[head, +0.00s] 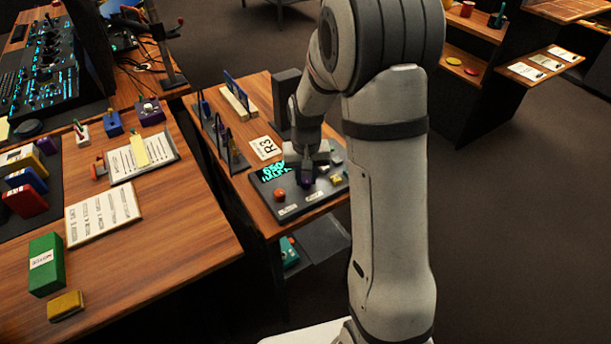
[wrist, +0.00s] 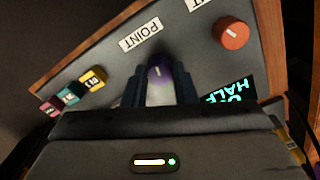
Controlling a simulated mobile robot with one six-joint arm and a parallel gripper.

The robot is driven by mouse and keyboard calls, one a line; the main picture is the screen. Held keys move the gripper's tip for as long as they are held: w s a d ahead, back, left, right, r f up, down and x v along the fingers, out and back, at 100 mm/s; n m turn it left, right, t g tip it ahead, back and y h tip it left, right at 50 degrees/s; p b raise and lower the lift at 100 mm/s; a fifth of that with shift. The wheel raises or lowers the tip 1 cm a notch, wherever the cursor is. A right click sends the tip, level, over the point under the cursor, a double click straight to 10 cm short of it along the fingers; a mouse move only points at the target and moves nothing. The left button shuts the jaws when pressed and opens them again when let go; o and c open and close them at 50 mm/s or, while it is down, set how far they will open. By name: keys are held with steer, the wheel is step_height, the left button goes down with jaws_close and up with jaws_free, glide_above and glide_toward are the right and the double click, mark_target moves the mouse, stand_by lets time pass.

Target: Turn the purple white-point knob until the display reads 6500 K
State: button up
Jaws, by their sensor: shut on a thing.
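The purple knob (wrist: 160,74) stands on the dark control panel (wrist: 190,52), with a pale mark on its top. In the head view the knob (head: 306,181) shows as a small purple spot below my gripper (head: 307,172). My gripper (wrist: 158,86) is shut on the knob, one finger on either side of it. The display (head: 273,171) has glowing cyan text, tilted and too small to read surely in the head view. In the wrist view the display (wrist: 236,92) is partly hidden by my gripper body; a line like "HALF" shows, and the number is mostly covered.
A red-orange knob (wrist: 232,33) stands beside the purple one. A "POINT" label (wrist: 141,34) lies near it. Several small coloured buttons (wrist: 68,94) line the panel's other side. Behind the panel are an R3 card (head: 265,148) and a dark upright block (head: 285,103).

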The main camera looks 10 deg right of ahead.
mark_target(306, 179)
steer(key=o, duration=1)
step_height(306, 179, up, 7)
steer(key=shift+f, duration=0.1)
steer(key=shift+r, duration=0.5)
